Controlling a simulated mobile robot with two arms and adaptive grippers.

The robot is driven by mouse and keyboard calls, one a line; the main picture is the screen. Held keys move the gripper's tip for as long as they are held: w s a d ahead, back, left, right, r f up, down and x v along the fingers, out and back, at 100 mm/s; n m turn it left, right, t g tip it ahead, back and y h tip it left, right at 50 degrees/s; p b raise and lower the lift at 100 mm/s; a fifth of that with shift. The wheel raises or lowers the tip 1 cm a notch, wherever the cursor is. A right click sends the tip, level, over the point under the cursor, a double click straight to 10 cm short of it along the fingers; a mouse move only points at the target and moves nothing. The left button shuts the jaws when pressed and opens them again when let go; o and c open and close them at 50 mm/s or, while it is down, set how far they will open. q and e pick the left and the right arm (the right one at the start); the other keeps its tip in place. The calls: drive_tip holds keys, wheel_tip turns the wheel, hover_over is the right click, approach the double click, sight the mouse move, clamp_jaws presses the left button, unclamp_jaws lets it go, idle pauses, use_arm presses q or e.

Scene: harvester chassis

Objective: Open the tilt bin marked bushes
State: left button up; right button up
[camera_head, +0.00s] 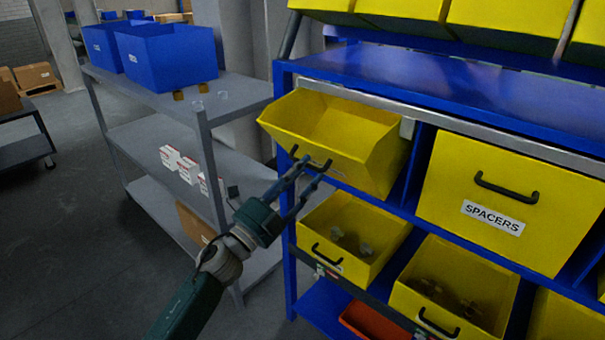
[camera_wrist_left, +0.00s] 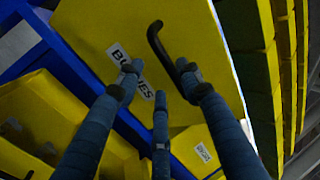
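The yellow bushes bin (camera_head: 335,135) is at the upper left of the blue rack in the head view, tilted forward with its top open. Its inside looks empty from here. In the left wrist view its front (camera_wrist_left: 100,30) carries a white label (camera_wrist_left: 118,55) reading BUSHES, partly covered by a finger. Its black handle (camera_wrist_left: 158,45) runs down towards the right-hand finger. My left gripper (camera_head: 312,174) is in front of this bin, at the handle. Its fingers (camera_wrist_left: 160,80) are spread apart, with a fingertip close to or touching the handle. My right gripper is out of view.
A closed bin marked SPACERS (camera_head: 510,205) is to the right. Open yellow bins (camera_head: 330,265) with small parts sit below. A grey shelf cart (camera_head: 150,95) with blue crates (camera_head: 170,58) stands at the left. The floor (camera_head: 70,240) in front of the cart is clear.

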use_arm(q)
drive_tip(key=shift+s+a, duration=0.1)
drive_tip(key=v, duration=1.2)
